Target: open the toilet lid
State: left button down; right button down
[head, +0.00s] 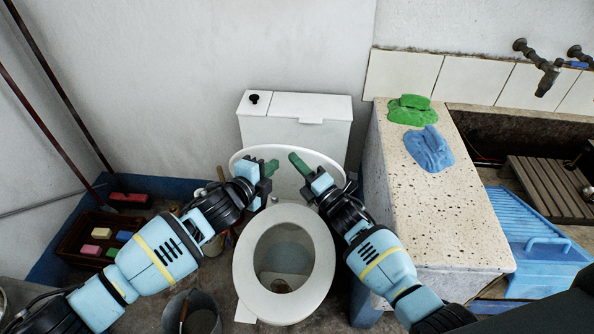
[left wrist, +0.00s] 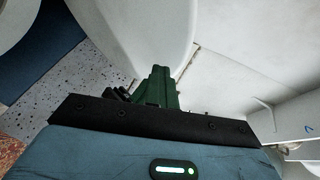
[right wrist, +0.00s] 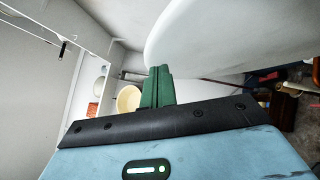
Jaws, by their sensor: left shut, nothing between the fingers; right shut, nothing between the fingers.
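The white toilet lid (head: 285,157) stands raised in front of the cistern (head: 295,119), above the white seat ring (head: 250,268), which lies flat on the bowl. My left gripper (head: 272,167) is shut and empty in front of the lid's left part. My right gripper (head: 297,161) is shut and empty in front of the lid's middle. The lid (left wrist: 150,35) is close by my left fingers (left wrist: 158,86) in the left wrist view. Its curved edge (right wrist: 225,40) is just above my right fingers (right wrist: 157,86) in the right wrist view. I cannot tell whether either touches it.
A speckled stone counter (head: 430,215) stands close on the right, with green (head: 412,110) and blue (head: 430,149) cloths on it. A bucket (head: 192,312) stands on the floor at the lower left. A brown tray (head: 75,262) with several coloured blocks lies at the left.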

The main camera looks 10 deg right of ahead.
jog(key=shift+w+d+r, duration=0.1)
jog(key=shift+w+r, duration=0.1)
jog(key=shift+w, duration=0.1)
pick_arm(q)
jog(key=c, duration=1.5)
grip_release()
